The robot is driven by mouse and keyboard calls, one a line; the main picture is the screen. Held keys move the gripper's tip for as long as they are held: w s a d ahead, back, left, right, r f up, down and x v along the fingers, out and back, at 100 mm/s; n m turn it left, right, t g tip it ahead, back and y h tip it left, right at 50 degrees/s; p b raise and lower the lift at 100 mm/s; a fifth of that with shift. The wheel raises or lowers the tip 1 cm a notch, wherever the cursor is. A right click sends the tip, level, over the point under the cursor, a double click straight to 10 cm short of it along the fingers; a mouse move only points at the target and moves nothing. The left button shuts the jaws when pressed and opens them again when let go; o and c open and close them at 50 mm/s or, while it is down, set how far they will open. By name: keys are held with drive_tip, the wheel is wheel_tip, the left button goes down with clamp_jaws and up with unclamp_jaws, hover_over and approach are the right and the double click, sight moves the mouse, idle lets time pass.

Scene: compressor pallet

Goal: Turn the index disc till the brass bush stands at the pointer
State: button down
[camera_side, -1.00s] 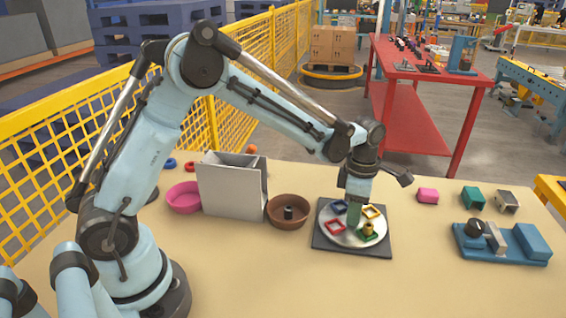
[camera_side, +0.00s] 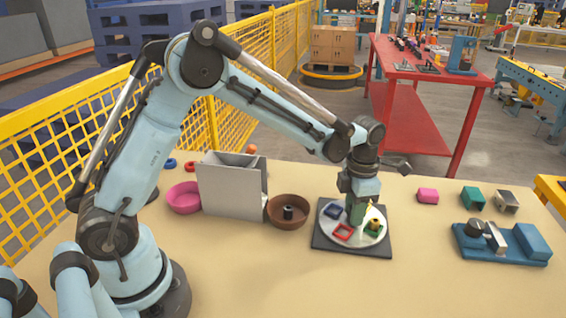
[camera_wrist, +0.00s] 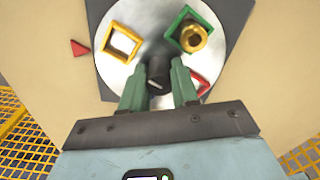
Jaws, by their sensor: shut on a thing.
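The index disc (camera_side: 357,239) is a pale round plate on a dark square base (camera_side: 323,243). It carries coloured square frames: blue (camera_side: 332,212), red (camera_side: 343,232), green (camera_side: 370,233) and yellow (camera_wrist: 112,52). The brass bush (camera_wrist: 195,38) stands in the green frame; it also shows in the side view (camera_side: 375,223). A red triangle (camera_wrist: 79,48), seemingly the pointer, lies beside the base in the wrist view, near the yellow frame and away from the bush. My gripper (camera_wrist: 157,76) is shut on the dark centre knob (camera_wrist: 158,70). The blue frame is hidden in the wrist view.
A blue fixture (camera_side: 530,243) is at the right, with pink (camera_side: 428,196), green (camera_side: 473,198) and grey (camera_side: 507,202) blocks behind. The bench front is clear.

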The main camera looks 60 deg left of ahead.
drive_tip(key=shift+n, duration=0.5)
idle(0.3)
drive_tip(key=c, duration=1.1)
unclamp_jaws()
wheel_tip(320, 180, up, 12)
drive_tip(key=shift+r, duration=0.1)
